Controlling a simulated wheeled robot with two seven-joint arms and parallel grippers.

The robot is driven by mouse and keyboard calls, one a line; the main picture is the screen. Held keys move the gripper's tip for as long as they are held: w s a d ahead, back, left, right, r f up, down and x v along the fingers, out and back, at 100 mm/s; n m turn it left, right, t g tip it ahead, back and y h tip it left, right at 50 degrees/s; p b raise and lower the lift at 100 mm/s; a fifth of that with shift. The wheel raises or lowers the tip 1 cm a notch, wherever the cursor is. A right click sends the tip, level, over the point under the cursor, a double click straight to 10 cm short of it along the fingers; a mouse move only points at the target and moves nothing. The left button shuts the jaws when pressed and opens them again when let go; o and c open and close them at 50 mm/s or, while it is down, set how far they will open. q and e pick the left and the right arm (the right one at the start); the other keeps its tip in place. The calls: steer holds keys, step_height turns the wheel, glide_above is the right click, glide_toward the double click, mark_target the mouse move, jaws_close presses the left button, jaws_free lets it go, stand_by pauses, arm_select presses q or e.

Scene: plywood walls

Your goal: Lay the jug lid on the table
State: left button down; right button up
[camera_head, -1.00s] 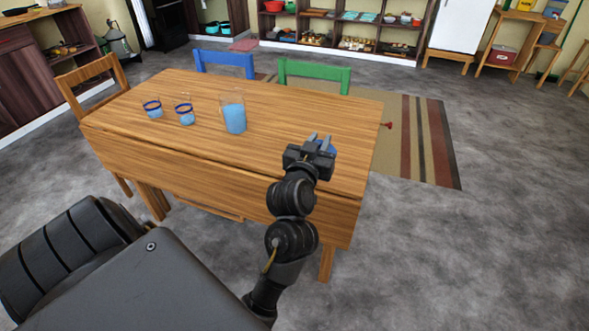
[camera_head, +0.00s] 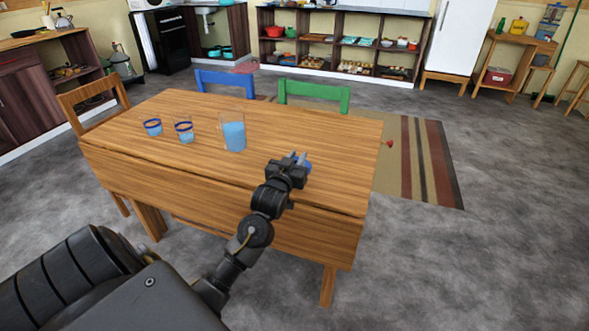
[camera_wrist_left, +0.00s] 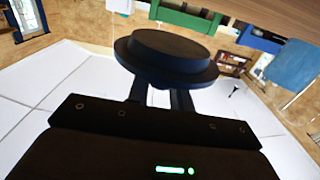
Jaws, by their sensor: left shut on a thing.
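My left gripper (camera_head: 298,162) is over the near right part of the wooden table (camera_head: 320,140) in the head view. It is shut on the blue jug lid (camera_head: 304,167), which is mostly hidden behind the fingers there. In the left wrist view the lid (camera_wrist_left: 170,52) is a dark round disc with a raised top, held at the fingertips. The glass jug (camera_head: 233,132) with blue liquid stands upright on the table, left of and beyond the gripper. I cannot tell whether the lid touches the table. My right gripper is not in view.
Two blue-rimmed glasses (camera_head: 184,132) (camera_head: 152,127) stand on the table left of the jug. A wooden chair (camera_head: 88,100), a blue chair (camera_head: 224,80) and a green chair (camera_head: 314,92) surround it. The tabletop's right part is clear.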

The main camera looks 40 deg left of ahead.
arm_select(q)
steer(key=shift+a+f, duration=0.2)
steer(key=shift+f, duration=0.15)
steer(key=shift+w+a+f, duration=0.1)
steer(key=shift+a+f, duration=0.05)
steer(key=shift+f, duration=1.5)
steer(key=shift+f, duration=0.2)
steer(key=c, duration=1.2)
jaws_free()
steer(key=shift+c, duration=0.2)
steer(key=shift+r, duration=0.25)
steer(key=v, duration=1.2)
